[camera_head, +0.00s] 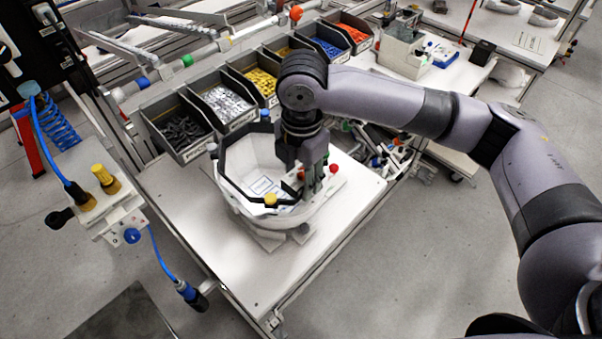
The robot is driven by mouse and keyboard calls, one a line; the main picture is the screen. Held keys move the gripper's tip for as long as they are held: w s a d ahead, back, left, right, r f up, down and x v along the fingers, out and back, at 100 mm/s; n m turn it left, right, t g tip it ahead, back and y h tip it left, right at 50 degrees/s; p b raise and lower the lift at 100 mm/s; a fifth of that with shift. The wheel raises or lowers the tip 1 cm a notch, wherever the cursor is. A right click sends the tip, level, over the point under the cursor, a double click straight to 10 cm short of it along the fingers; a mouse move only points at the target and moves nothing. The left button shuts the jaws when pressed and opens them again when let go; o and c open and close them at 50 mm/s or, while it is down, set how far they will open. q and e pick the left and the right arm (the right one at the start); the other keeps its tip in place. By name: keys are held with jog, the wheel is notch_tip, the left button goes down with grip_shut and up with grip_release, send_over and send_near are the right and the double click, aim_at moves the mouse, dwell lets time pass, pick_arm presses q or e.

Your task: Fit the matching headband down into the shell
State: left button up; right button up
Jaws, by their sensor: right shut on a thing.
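The white helmet shell (248,208) lies open side up on a stand on the white worktable, with a printed label inside. A black headband (237,186) with coloured knobs, including yellow, red and blue, lies around the shell's opening, about level with the rim. I cannot tell whether it is seated. My right gripper (312,190) points down at the shell's right side and is shut on the headband near the red knob. It hides part of the band and rim. My left gripper is not in view.
Parts bins (220,104) with dark, grey, yellow, blue and red pieces line the table's back. More dark bands with coloured knobs (385,156) lie right of the shell. A fixture with yellow knobs (105,200) and blue hoses stands at left. The table front (275,280) is clear.

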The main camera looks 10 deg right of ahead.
jog(key=shift+f, duration=1.25)
jog(key=o, duration=1.3)
jog(key=shift+c, duration=0.2)
notch_tip(320, 180, up, 12)
